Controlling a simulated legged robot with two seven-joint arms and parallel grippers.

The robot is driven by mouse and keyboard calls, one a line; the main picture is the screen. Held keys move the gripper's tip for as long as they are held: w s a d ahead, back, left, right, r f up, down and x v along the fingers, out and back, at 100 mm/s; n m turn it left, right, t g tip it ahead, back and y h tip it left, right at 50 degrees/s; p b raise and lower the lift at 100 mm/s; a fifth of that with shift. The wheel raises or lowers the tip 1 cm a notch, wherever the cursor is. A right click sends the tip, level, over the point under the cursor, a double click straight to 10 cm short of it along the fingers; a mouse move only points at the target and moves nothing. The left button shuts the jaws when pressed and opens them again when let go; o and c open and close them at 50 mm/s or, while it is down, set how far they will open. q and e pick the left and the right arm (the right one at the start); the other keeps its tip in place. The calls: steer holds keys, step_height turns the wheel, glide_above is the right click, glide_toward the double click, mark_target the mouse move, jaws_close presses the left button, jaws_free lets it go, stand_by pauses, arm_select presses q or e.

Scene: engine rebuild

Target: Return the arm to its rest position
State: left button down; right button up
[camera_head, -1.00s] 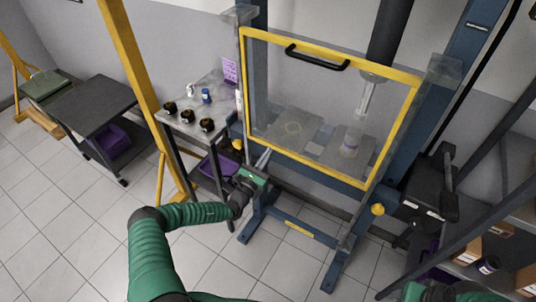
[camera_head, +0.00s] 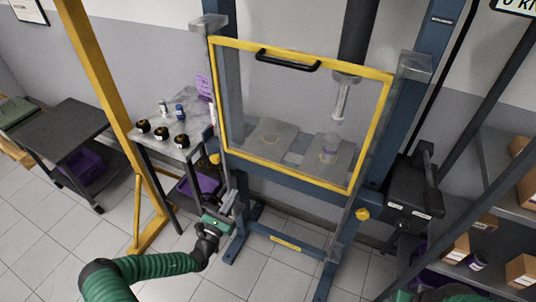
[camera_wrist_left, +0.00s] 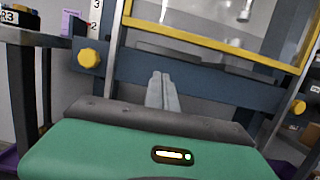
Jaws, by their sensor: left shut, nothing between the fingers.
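My left arm, green and ribbed, comes in from the bottom left of the head view. Its gripper (camera_head: 231,196) is in front of the left post of the blue press frame (camera_head: 285,180), apart from the yellow-framed guard (camera_head: 282,174). In the left wrist view, the two grey fingers (camera_wrist_left: 163,92) are together with nothing between them. They point towards the frame's blue crossbar (camera_wrist_left: 215,88). Only a small green and dark part of my right arm shows at the bottom right edge of the head view; its gripper is out of sight.
A small grey table (camera_head: 145,119) with several black-and-gold parts and small bottles stands left of the press. A yellow post (camera_head: 98,75) rises beside it. A dark cart (camera_head: 62,128) is further left. Shelves with boxes (camera_head: 455,250) are at the right. Tiled floor is open in front.

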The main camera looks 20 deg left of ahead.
arm_select(q)
steer(key=s+d+r+m+g+h, duration=0.25)
steer(key=d+m+g+h, duration=0.45)
steer(key=d+m+h, duration=0.65)
steer(key=s+d+f+m+g+y, duration=0.1)
steer(key=s+d+f+m+g, duration=0.1)
steer(key=s+d+m+g, duration=0.7)
steer(key=s+a+r+m+g+y, duration=0.2)
steer(key=s+r+m+g+y, duration=0.1)
steer(key=s+m+g+y, duration=0.55)
steer(key=a+r+m+t+y, duration=0.3)
steer(key=r+t, duration=0.3)
steer(key=r, duration=0.3)
steer(key=shift+s+a+r+m+y, duration=0.15)
steer(key=shift+s+a+m+y, duration=0.15)
steer(key=shift+m+y, duration=0.55)
arm_select(e)
steer(key=shift+w+d, duration=0.2)
